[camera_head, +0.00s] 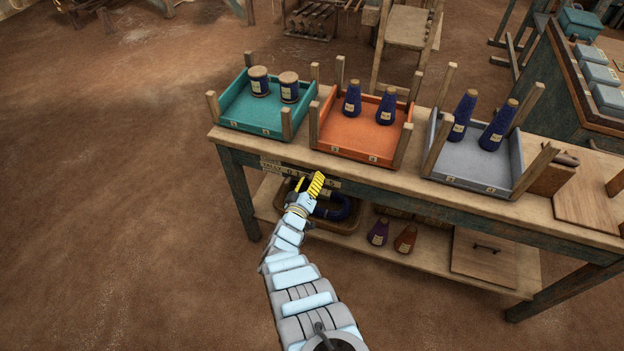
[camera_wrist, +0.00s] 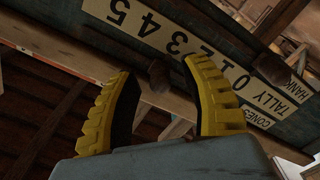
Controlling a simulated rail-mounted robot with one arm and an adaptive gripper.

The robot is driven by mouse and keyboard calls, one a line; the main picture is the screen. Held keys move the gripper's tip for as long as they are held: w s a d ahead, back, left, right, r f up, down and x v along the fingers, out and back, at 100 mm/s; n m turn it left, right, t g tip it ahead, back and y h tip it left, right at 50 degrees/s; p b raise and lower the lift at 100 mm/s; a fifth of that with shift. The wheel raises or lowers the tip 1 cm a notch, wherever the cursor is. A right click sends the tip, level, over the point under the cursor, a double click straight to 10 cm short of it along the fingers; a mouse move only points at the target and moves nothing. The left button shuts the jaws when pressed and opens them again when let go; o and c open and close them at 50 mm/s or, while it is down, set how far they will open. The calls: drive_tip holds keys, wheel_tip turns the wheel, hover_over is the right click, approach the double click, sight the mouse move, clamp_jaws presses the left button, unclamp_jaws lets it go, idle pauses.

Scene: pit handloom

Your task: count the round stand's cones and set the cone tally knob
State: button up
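My gripper (camera_head: 317,186) is at the table's front edge, below the teal and orange trays. In the wrist view its yellow ridged fingers (camera_wrist: 160,68) are apart. A dark round knob (camera_wrist: 158,72) shows between the fingertips; whether they touch it I cannot tell. A tally plate (camera_wrist: 180,45) with numerals 0 to 5 lies beyond; its lettering includes TALLY, CONES and HANK. A second dark knob (camera_wrist: 271,68) sits near the 0 end. Which stand is the round one I cannot tell. The teal tray (camera_head: 250,129), orange tray (camera_head: 358,152) and grey tray (camera_head: 470,184) each show two blue yarn packages.
The lower shelf holds a brown basket (camera_head: 347,226) with blue yarn, a purple cone (camera_head: 378,232) and an orange-brown cone (camera_head: 405,239). Wooden posts rise at the tray corners. A wooden panel (camera_head: 590,206) is at the table's right. Open floor (camera_head: 120,220) lies left.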

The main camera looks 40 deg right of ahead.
drive_tip(key=shift+a, duration=0.2)
drive_tip(key=v, duration=1.1)
drive_tip(key=shift+s+a, duration=0.15)
drive_tip(key=shift+s, duration=0.15)
idle(0.7)
idle(0.6)
